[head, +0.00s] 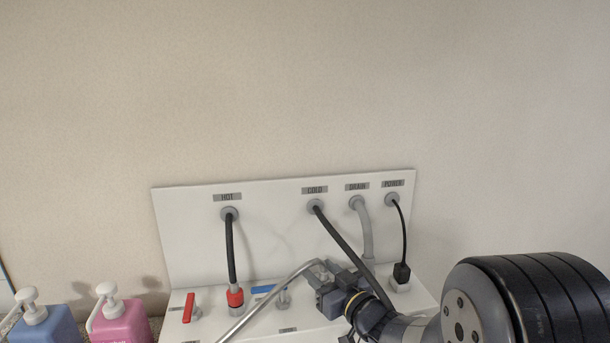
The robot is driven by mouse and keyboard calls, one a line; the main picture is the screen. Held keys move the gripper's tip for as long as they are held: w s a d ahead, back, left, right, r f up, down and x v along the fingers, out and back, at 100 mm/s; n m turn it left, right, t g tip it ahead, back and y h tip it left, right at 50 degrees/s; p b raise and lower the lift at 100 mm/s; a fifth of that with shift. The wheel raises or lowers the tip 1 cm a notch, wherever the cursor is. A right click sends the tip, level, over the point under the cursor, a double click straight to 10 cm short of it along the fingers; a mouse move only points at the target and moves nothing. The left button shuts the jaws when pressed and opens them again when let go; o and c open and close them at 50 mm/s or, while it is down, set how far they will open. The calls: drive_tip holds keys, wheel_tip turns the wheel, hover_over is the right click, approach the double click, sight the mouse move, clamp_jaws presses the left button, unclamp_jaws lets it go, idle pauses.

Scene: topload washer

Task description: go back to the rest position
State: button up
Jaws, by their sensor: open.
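My gripper (324,279) is in the head view at the lower middle, low over the white panel's base, reached from the lower right by my arm. It is open. It hides part of the base and whatever lies directly behind it. The black COLD hose (341,241) runs down from its port and passes behind or beside my gripper; I cannot tell whether they touch. A grey curved pipe or hose (268,308) runs from near my gripper to the lower left; its upper end is close to the jaws, and contact is unclear.
The white panel (272,245) carries HOT, COLD, DRAIN and POWER ports. The HOT hose (231,250) ends in a red fitting. A red lever (189,307), blue lever (268,289) and black plug (401,273) surround my gripper. Blue (48,326) and pink (121,323) pump bottles stand left. Space above is clear.

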wheel_tip(320, 180, up, 4)
drive_tip(key=p, duration=0.2)
drive_tip(key=shift+s+d+f+p, duration=0.1)
drive_tip(key=shift+s+f+p, duration=0.05)
drive_tip(key=shift+p, duration=0.6)
wheel_tip(320, 180, up, 6)
drive_tip(key=p, duration=0.5)
drive_tip(key=shift+f+p, duration=0.25)
drive_tip(key=shift+p, duration=0.05)
drive_tip(key=shift+f, duration=0.1)
drive_tip(key=shift+f, duration=0.15)
